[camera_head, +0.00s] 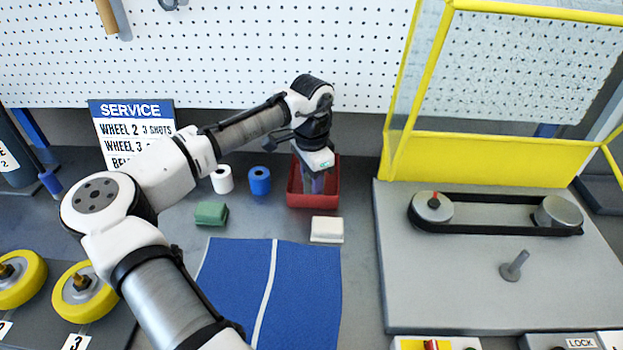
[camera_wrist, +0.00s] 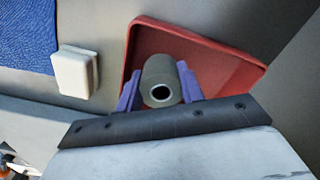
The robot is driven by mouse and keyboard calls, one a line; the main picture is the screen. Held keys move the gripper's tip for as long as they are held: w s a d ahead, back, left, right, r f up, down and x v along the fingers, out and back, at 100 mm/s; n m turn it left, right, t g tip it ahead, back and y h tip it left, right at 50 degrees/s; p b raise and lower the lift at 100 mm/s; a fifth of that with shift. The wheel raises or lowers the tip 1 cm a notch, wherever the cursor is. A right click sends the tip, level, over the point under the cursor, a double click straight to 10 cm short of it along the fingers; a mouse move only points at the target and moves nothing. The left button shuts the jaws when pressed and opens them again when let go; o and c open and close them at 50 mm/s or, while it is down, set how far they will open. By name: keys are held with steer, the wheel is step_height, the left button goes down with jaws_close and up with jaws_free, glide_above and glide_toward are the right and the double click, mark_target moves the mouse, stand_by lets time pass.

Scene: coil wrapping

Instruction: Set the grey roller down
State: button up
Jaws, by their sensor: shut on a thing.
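The grey roller (camera_wrist: 161,78) sits between the purple fingers of my gripper (camera_wrist: 160,90) in the wrist view, its dark bore facing the camera. My gripper is shut on it. A red tray (camera_wrist: 134,52) lies behind and below the roller in that view. In the head view my gripper (camera_head: 316,184) points down over the red tray (camera_head: 292,200) at the back of the bench. The roller cannot be made out clearly there. I cannot tell whether the roller touches the tray floor.
A white block (camera_head: 327,230) lies just in front of the tray, a green block (camera_head: 211,214) to the left. White (camera_head: 222,179) and blue (camera_head: 260,181) rollers stand left of the tray. A blue mat (camera_head: 230,290) lies in front. A belt drive plate (camera_head: 450,290) with a yellow guard is at right.

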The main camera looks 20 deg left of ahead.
steer(key=o, duration=0.8)
steer(key=shift+f, duration=0.1)
step_height(320, 180, up, 12)
steer(key=shift+r+b, duration=0.15)
steer(key=shift+b, duration=1.05)
